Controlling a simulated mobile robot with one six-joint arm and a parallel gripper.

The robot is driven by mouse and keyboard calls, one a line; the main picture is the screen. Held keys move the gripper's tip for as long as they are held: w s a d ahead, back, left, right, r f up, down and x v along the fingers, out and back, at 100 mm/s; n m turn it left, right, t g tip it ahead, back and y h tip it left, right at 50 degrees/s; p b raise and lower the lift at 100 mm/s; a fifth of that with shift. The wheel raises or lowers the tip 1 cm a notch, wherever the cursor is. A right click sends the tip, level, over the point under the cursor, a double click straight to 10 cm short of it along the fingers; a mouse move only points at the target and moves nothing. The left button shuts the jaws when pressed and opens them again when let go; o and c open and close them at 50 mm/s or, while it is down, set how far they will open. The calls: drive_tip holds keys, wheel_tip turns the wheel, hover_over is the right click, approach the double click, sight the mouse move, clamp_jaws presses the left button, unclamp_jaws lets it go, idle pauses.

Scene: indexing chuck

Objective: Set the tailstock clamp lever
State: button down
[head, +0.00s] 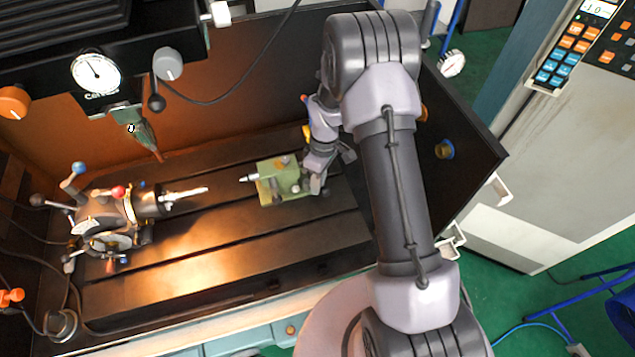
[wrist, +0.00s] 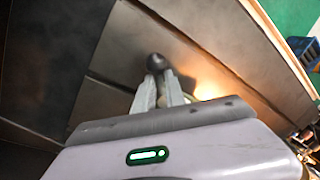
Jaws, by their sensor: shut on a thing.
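The tailstock (head: 279,180) is a green block on the slotted machine table, with a pointed centre at its left end facing the chuck. My gripper (head: 318,184) is at its right end, and the arm partly hides that end. In the wrist view my gripper (wrist: 161,84) has its two fingers closed around a dark round knob (wrist: 156,62), which looks like the end of the clamp lever. The lever's shaft is hidden behind the fingers and gripper body. The indexing chuck (head: 146,205) stands at the left of the table with a workpiece (head: 186,193) pointing at the tailstock.
The slotted table (head: 200,255) is clear between the chuck and the tailstock and along the front. A green tool head (head: 137,128) hangs above and behind. The dark enclosure wall (head: 462,150) stands right of my arm, and a control cabinet (head: 560,160) stands beyond it.

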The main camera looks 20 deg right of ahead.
drive_tip(key=c, duration=1.4)
unclamp_jaws()
drive_tip(key=shift+d, duration=0.1)
wheel_tip(320, 180, up, 17)
drive_tip(key=w+d+p, duration=0.2)
drive_tip(key=p, duration=0.1)
drive_tip(key=shift+w+d, duration=0.15)
drive_tip(key=shift+w, duration=0.05)
